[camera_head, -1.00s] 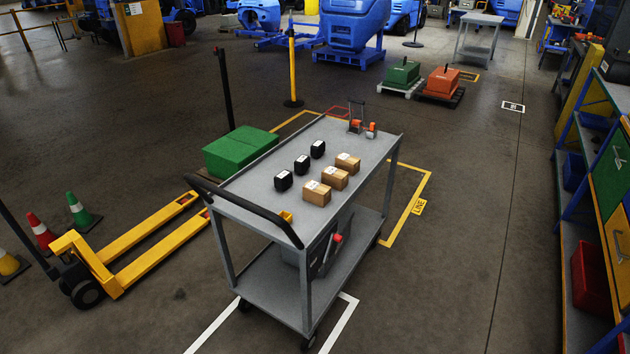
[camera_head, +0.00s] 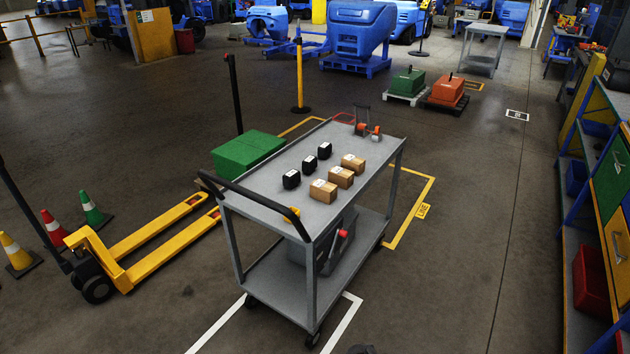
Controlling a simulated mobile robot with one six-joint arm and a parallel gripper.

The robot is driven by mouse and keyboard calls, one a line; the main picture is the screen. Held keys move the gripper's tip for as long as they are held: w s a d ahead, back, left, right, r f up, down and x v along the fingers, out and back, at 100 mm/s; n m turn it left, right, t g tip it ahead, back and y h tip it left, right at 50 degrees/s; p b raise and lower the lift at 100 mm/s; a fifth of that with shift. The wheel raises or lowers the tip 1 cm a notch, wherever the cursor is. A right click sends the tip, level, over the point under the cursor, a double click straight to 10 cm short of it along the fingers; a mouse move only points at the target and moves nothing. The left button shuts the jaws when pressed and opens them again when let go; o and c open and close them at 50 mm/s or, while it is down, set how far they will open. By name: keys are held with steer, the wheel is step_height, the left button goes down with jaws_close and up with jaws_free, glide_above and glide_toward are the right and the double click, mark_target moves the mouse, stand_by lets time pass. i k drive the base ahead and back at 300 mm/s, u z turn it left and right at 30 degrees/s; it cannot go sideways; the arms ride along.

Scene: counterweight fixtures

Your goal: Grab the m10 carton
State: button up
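Three small brown cartons stand in a row on the top shelf of a grey cart (camera_head: 265,195): a near carton (camera_head: 323,191), a middle carton (camera_head: 341,177) and a far carton (camera_head: 353,163). Each has a pale label, but the print is too small to read, so I cannot tell which is the m10 carton. Three black blocks with white labels stand in a row to their left: near (camera_head: 291,179), middle (camera_head: 309,165) and far (camera_head: 324,150). My gripper is not in view.
A tape dispenser (camera_head: 367,130) sits at the cart's far end. A grey box is on its lower shelf. A yellow pallet jack (camera_head: 130,250), a green box (camera_head: 247,152) and cones (camera_head: 95,210) are on the left. Open floor lies right of the cart; shelving (camera_head: 590,180) lines the right edge.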

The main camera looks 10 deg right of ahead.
mark_target(343, 178)
steer(key=u, duration=0.9)
steer(key=i, duration=0.55)
steer(key=z, duration=0.1)
steer(key=k, duration=0.6)
steer(key=z, duration=0.15)
steer(key=i, duration=0.5)
steer(key=u, duration=0.05)
